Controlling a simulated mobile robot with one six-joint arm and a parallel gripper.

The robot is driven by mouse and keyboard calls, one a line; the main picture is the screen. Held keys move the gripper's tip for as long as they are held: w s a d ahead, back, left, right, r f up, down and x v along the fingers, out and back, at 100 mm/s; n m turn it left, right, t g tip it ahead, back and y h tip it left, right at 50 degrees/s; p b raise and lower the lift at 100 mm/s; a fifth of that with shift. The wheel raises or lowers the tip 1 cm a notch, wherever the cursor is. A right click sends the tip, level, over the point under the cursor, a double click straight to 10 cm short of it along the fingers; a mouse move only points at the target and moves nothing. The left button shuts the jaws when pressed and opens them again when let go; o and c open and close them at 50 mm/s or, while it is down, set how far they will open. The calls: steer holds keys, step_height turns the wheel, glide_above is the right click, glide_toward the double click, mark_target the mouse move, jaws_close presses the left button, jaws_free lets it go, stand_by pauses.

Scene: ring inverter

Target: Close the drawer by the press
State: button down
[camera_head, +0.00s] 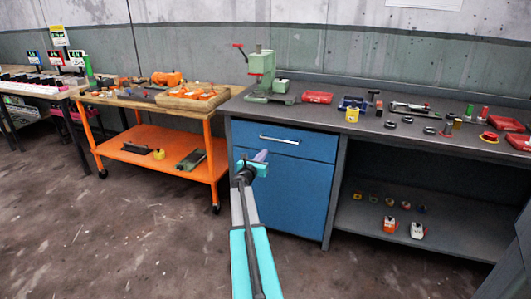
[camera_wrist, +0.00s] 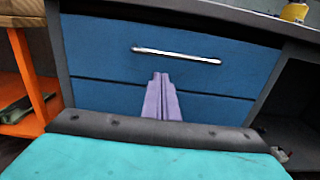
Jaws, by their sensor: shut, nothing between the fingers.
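The green press (camera_head: 262,72) with a red-tipped lever stands on the workbench's left end. Below it, the blue drawer (camera_head: 300,148) with a silver bar handle (camera_head: 280,140) sits above a blue cabinet front (camera_head: 290,195). The drawer front looks flush or nearly so; a small gap cannot be ruled out. My gripper (camera_head: 262,155) is in front of the drawer's lower part, its lilac fingers together and empty. In the wrist view, the fingertips (camera_wrist: 161,74) appear just below the handle (camera_wrist: 176,55) on the drawer front (camera_wrist: 110,50). Whether they touch it cannot be told.
An orange cart (camera_head: 150,145) with tools stands to the left. The bench top (camera_head: 365,122) holds red trays, rings and small parts. An open shelf (camera_head: 375,230) lies right of the cabinet. The floor (camera_head: 120,240) in front is clear.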

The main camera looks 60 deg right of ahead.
steer(key=shift+v, duration=0.95)
